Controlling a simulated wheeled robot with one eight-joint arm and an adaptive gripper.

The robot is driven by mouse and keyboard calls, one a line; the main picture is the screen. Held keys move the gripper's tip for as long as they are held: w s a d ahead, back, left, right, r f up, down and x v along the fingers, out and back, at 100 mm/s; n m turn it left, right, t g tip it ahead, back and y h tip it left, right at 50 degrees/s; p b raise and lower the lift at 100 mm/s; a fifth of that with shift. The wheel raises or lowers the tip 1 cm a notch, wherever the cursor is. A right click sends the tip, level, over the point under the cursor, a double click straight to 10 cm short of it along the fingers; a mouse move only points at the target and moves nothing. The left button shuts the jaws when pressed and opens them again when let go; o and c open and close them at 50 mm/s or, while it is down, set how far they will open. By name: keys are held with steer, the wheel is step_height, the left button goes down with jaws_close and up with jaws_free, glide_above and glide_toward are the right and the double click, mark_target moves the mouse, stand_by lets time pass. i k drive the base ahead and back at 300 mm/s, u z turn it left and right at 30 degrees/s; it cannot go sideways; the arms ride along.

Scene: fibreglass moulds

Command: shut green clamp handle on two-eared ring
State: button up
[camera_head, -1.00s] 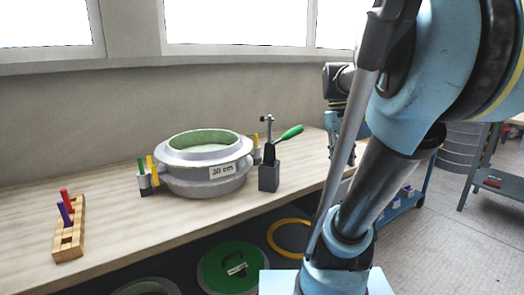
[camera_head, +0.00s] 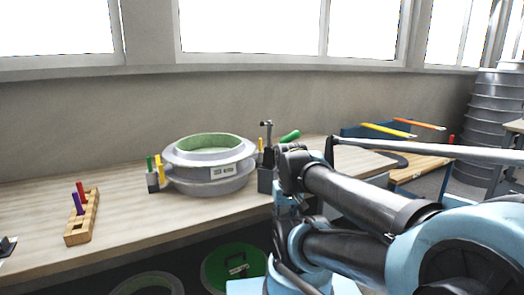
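Left of the mould, a small holder (camera_head: 153,182) has green and yellow pegs. A wooden block (camera_head: 82,222) with red and purple pegs stands further left. A blue bin (camera_head: 365,131) with orange-handled tools is behind my arm. A green disc lies below the bench.

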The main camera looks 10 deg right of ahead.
mark_target(296, 134)
steer(key=z, duration=0.05)
steer(key=k, duration=1.8)
steer(key=z, duration=0.45)
steer(key=i, duration=1)
steer(key=u, duration=0.05)
